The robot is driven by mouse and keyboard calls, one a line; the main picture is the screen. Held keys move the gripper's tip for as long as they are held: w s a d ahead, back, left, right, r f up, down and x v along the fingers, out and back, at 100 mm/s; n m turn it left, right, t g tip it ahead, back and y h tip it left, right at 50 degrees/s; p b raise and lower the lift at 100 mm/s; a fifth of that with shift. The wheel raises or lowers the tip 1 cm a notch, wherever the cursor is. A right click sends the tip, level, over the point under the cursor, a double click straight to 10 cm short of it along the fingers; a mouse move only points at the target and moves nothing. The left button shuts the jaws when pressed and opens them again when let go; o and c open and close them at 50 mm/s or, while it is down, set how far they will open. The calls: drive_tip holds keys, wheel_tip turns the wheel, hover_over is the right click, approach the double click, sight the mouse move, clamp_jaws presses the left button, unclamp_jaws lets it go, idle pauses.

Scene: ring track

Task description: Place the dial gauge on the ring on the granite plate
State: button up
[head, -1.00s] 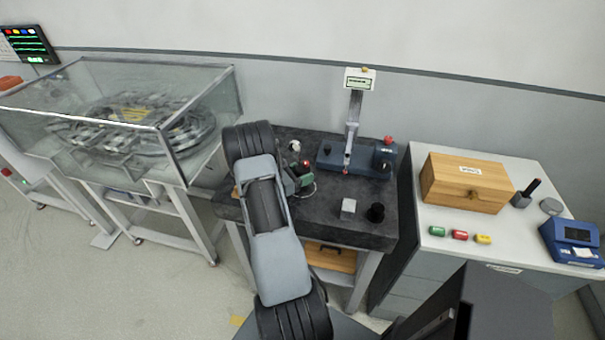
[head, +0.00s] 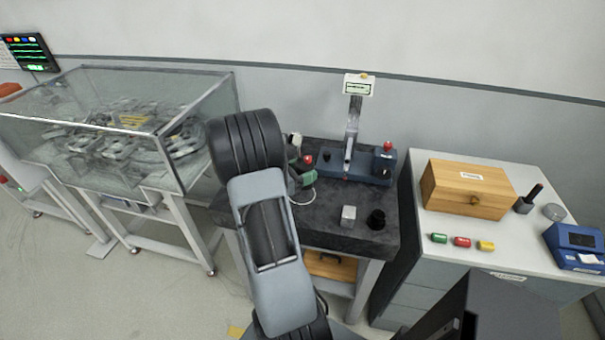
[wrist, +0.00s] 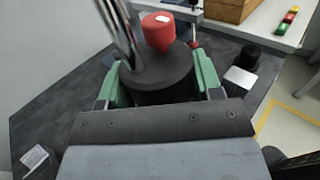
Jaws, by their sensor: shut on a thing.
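My gripper (wrist: 163,90) has its green fingers shut on a dark round body with a red knob, which I take to be the base of the dial gauge (wrist: 157,72). A shiny metal post rises beside the knob. In the head view the red knob and a small pale part of the gauge (head: 307,159) show beside my gripper (head: 298,180), over the back left of the dark granite plate (head: 330,226). My arm hides the plate's left part. I cannot make out the ring for certain, nor whether the gauge touches anything below.
A blue-based measuring stand (head: 352,166) stands at the plate's back right. A silver block (head: 348,216) and a black cylinder (head: 376,219) are near its front right. A glass case (head: 120,130) stands left; a white bench with a wooden box (head: 468,188) is right.

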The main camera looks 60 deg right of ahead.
drive_tip(key=s+a+r, duration=0.3)
drive_tip(key=s+a, duration=0.1)
drive_tip(key=a, duration=0.2)
drive_tip(key=shift+s+r, duration=0.15)
drive_tip(key=shift+s, duration=0.2)
drive_tip(key=w+d+f, duration=0.1)
drive_tip(key=d, duration=0.1)
drive_tip(key=w+d+f, duration=0.1)
drive_tip(key=w+d, duration=0.1)
drive_tip(key=w+d+f, duration=0.2)
drive_tip(key=d, duration=0.1)
drive_tip(key=shift+w+d+p, duration=0.1)
drive_tip(key=shift+w+p, duration=0.15)
drive_tip(key=shift+p, duration=0.05)
drive_tip(key=shift+w+d+f, duration=0.45)
drive_tip(key=shift+d+f, duration=0.1)
drive_tip(key=shift+f, duration=0.3)
drive_tip(key=shift+w+d+f, duration=0.4)
drive_tip(key=shift+d+f, duration=0.2)
drive_tip(key=shift+f, duration=0.3)
drive_tip(key=shift+w+d+f, duration=0.45)
drive_tip(key=shift+d+f, duration=0.1)
drive_tip(key=shift+f, duration=0.3)
drive_tip(key=shift+w+d+f+p, duration=0.15)
drive_tip(key=shift+f+p, duration=0.1)
drive_tip(key=shift+f, duration=0.3)
drive_tip(key=shift+w+d+f+p, duration=0.15)
drive_tip(key=shift+f+p, duration=0.1)
drive_tip(key=shift+f, duration=0.9)
drive_tip(key=shift+s, duration=0.1)
